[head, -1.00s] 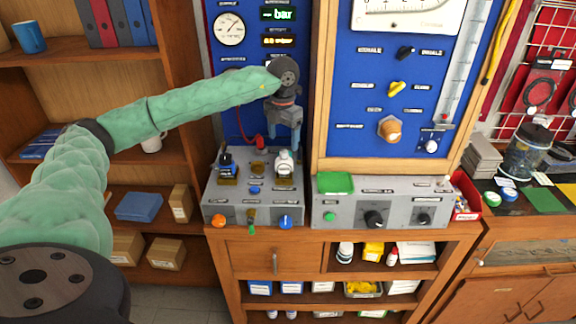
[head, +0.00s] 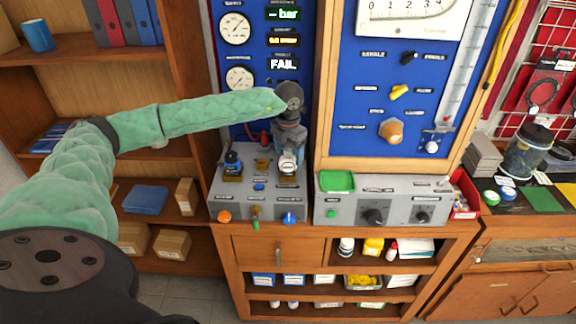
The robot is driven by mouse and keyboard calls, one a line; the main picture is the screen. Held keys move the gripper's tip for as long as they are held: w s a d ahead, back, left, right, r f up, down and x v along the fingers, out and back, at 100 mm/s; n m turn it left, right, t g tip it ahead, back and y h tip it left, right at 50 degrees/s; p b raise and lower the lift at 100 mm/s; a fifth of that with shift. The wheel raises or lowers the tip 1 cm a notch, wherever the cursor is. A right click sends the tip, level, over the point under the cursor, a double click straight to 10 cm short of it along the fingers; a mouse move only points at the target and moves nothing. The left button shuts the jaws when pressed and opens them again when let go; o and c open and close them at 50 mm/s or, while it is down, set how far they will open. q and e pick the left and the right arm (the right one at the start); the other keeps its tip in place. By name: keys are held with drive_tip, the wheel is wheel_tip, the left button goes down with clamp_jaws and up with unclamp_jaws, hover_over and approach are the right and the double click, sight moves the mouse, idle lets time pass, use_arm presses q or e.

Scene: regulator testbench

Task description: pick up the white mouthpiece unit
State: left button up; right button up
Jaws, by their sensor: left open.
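The white mouthpiece unit (head: 287,164) stands upright on the right-hand holder of the grey test console, in the head view. My left gripper (head: 289,150) points down right over it, with its fingers at or around the top of the unit. The fingers are open, and they hide the upper part of the unit. I cannot tell whether they touch it. A blue and black unit (head: 232,162) stands on the left-hand holder of the same console. My right gripper is not in view.
The grey console (head: 240,207) has an orange knob (head: 224,216) and a blue knob (head: 289,218) in front. A red hose end is on the blue panel behind. A second console with a green tray (head: 337,182) stands to the right. A display reads FAIL (head: 283,64).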

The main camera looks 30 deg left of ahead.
use_arm(q)
drive_tip(key=c, duration=1.4)
drive_tip(key=shift+c, duration=0.2)
